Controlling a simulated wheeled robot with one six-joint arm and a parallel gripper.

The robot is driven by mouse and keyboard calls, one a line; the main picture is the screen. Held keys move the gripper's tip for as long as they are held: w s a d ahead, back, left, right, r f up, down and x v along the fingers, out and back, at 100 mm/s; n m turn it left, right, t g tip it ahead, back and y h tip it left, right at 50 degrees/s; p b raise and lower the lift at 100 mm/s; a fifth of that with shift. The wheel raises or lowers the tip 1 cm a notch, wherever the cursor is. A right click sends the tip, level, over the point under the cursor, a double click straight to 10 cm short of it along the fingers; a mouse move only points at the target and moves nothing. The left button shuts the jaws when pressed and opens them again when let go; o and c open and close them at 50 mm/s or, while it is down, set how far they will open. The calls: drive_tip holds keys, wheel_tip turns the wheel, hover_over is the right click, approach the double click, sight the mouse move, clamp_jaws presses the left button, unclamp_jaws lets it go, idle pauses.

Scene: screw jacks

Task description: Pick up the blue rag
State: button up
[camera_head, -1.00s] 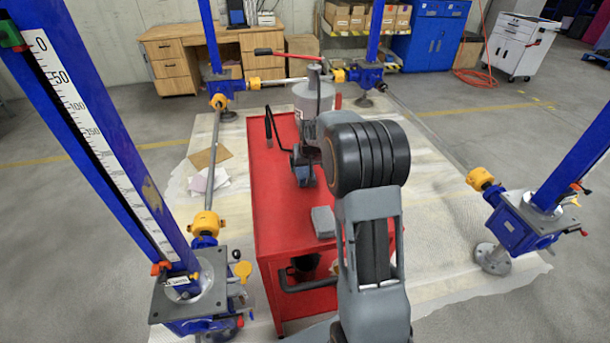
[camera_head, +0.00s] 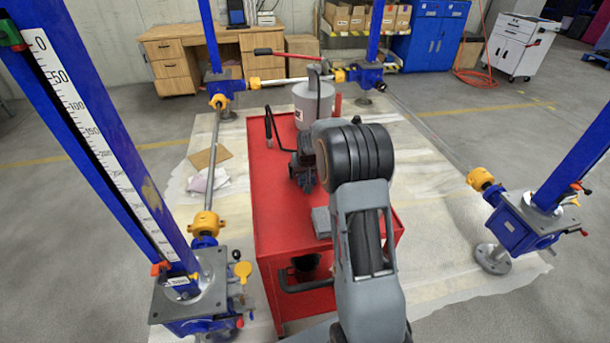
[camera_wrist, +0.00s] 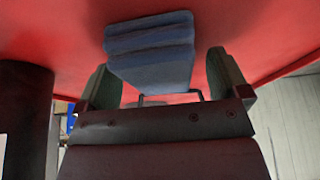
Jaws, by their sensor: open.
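The blue rag (camera_wrist: 150,48) is a folded, layered pad on the red cart top in the wrist view. My gripper (camera_wrist: 162,66) is open, with one dark green finger on either side of the rag's near part. Gaps show between the fingers and the rag, and the rag's far end reaches past the fingertips. In the head view my gripper (camera_head: 302,172) is a dark shape over the cart, left of my wrist. There I cannot make out the rag, which the gripper and arm seem to hide.
The red cart (camera_head: 275,215) carries a pale canister (camera_head: 308,104) at its far end and a small grey block (camera_head: 321,221) nearer. Blue screw-jack columns (camera_head: 105,140) stand around it. A black upright cylinder (camera_wrist: 22,110) is close at left in the wrist view.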

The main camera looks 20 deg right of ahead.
drive_tip(key=shift+f, duration=0.15)
drive_tip(key=c, duration=1)
drive_tip(key=shift+r, duration=0.5)
wheel_tip(320, 180, up, 3)
drive_tip(key=shift+f, duration=0.1)
drive_tip(key=s+a+r, duration=0.2)
drive_tip(key=r, duration=0.1)
drive_tip(key=s+a+r, duration=0.1)
drive_tip(key=r, duration=0.1)
drive_tip(key=shift+a+r, duration=0.1)
drive_tip(key=shift+a, duration=0.05)
drive_tip(key=s+a+r, duration=0.4)
drive_tip(key=s+a, duration=0.2)
drive_tip(key=shift+s+a+r, duration=0.2)
drive_tip(key=shift+s+a, duration=0.15)
drive_tip(key=shift+s, duration=0.05)
